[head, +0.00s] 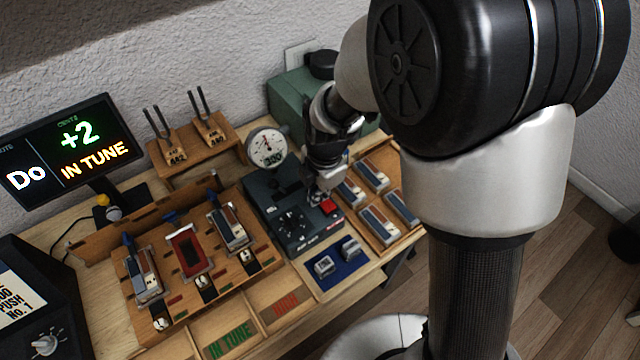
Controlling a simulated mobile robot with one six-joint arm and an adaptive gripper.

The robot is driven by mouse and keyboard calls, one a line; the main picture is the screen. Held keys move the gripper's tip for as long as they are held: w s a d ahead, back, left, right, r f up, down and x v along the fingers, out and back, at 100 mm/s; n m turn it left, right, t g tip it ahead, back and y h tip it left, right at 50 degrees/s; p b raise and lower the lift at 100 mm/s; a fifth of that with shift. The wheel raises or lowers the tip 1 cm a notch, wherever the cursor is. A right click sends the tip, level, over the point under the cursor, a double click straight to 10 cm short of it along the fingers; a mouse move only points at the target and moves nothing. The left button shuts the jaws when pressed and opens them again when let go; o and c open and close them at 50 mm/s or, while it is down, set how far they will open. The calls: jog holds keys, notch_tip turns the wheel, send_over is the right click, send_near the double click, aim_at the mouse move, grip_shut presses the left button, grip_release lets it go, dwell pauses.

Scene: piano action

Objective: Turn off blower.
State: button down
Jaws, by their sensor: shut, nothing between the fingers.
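A dark grey box (262,193) with a knob (292,224), a red switch (329,207) and a round white gauge (267,148) stands at mid-bench. It looks like the blower control, but its label is too small to read. A green box (290,98) with a black round cap stands behind it against the wall. My gripper (322,196) points down, fingers shut and empty, just above and behind the red switch. I cannot tell whether it touches the switch. Whether the switch is on or off is not clear.
A display (68,155) reads "Do", "+2" and "IN TUNE". A wooden fixture (190,262) holds several reeds left of the box. More reeds lie in a tray (385,240) on the right. Two tuning forks (183,130) stand behind. A blue mat (340,270) with small metal blocks lies in front.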

jog(key=shift+f, duration=0.2)
jog(key=shift+w+a+f, duration=0.1)
jog(key=shift+w+f, duration=0.05)
jog(key=shift+f, duration=0.25)
dwell(0.3)
jog(key=shift+s+d+r, duration=0.15)
jog(key=shift+s+d, duration=0.3)
jog(key=shift+s, duration=0.2)
